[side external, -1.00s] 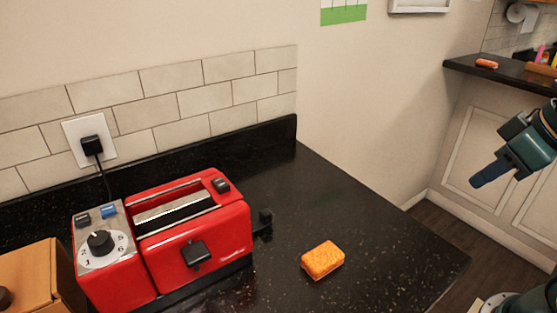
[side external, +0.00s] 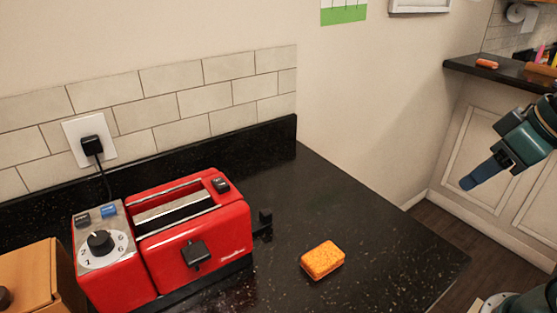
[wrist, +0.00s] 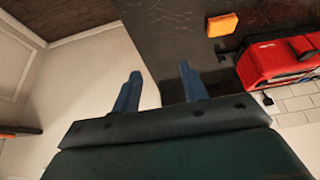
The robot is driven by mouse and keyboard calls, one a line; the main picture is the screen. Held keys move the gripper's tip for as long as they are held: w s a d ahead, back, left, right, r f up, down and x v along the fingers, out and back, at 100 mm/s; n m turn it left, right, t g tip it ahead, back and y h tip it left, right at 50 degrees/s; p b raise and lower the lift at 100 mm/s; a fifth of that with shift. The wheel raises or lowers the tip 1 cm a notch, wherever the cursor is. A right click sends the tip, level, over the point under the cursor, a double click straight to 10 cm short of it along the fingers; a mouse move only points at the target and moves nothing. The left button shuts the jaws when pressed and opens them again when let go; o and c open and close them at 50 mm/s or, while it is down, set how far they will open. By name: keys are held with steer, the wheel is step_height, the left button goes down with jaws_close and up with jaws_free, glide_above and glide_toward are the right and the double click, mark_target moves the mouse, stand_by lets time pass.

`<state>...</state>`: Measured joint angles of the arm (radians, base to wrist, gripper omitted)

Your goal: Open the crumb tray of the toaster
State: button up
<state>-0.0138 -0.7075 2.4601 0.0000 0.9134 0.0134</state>
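The red toaster (side external: 195,235) stands on the dark counter at the lower left in the side view, and partly shows at the right edge of the wrist view (wrist: 275,62). A black piece (side external: 264,224) sticks out from its right end; I cannot tell whether it belongs to the crumb tray. A black lever (side external: 196,253) is on its front. No crumb tray can be clearly made out. My gripper (side external: 470,183) is at the far right, off the counter and well apart from the toaster. In the wrist view its two blue fingers (wrist: 160,70) are spread with nothing between them.
An orange sponge (side external: 322,260) lies on the counter right of the toaster. A brown box (side external: 40,275) stands at the left. A black plug and cord (side external: 92,146) run from the wall outlet. The counter (side external: 385,240) is bare right of the sponge.

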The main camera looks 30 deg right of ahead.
steer(key=w+a+r+g, duration=0.1)
steer(key=w+a+r, duration=0.25)
steer(key=w, duration=0.55)
steer(key=g, duration=0.4)
glide_above(266, 211)
step_height(266, 211, down, 8)
steer(key=shift+a+f, duration=0.1)
steer(key=shift+f, duration=0.1)
steer(key=shift+f, duration=0.1)
steer(key=shift+f, duration=6.8)
jaws_close()
